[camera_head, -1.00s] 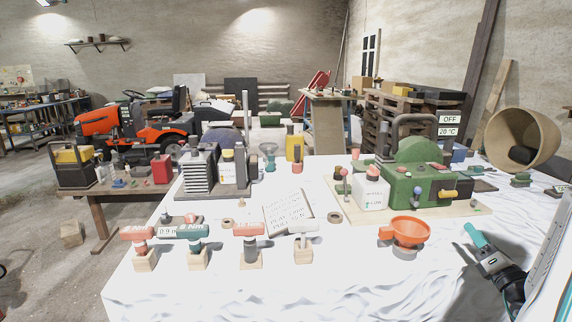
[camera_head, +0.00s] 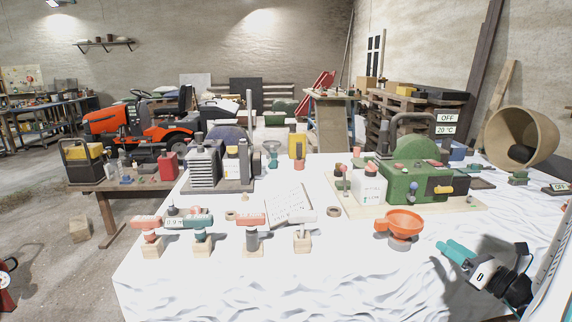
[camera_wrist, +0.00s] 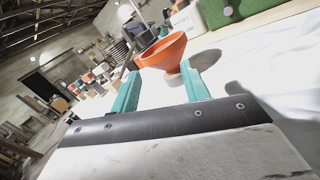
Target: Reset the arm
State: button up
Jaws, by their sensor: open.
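My gripper (camera_head: 444,249) is open and empty above the right front of the white-clothed table (camera_head: 350,280). Its two teal fingers are apart, pointing left in the head view. In the wrist view the gripper (camera_wrist: 160,69) shows both fingers with a gap between them. An orange funnel (camera_head: 404,222) stands on the table just left of the fingertips in the head view. In the wrist view the funnel (camera_wrist: 163,50) shows beyond and between the fingertips; I see no contact.
A green machine (camera_head: 402,187) on a board stands behind the funnel. Several T-handled tools (camera_head: 251,219) stand in wooden blocks at the front left. A white panel (camera_head: 556,270) is at the right edge. The front middle of the cloth is clear.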

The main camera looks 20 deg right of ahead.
jog(key=s+a+r+n+g+y, duration=0.2)
jog(key=a+n+g+y, duration=0.2)
jog(key=a+n+g, duration=0.45)
jog(key=s+a+r+n+g+y, duration=0.1)
jog(key=a+n+g+y, duration=0.35)
jog(key=a+n, duration=0.6)
jog(key=s+a+r+n+g+h, duration=0.4)
jog(key=s+a+r+n+h, duration=0.4)
jog(key=n, duration=1)
jog(key=s+a+h, duration=0.3)
jog(key=h, duration=0.1)
jog(key=shift+a+r, duration=0.3)
jog(key=shift+r, duration=0.05)
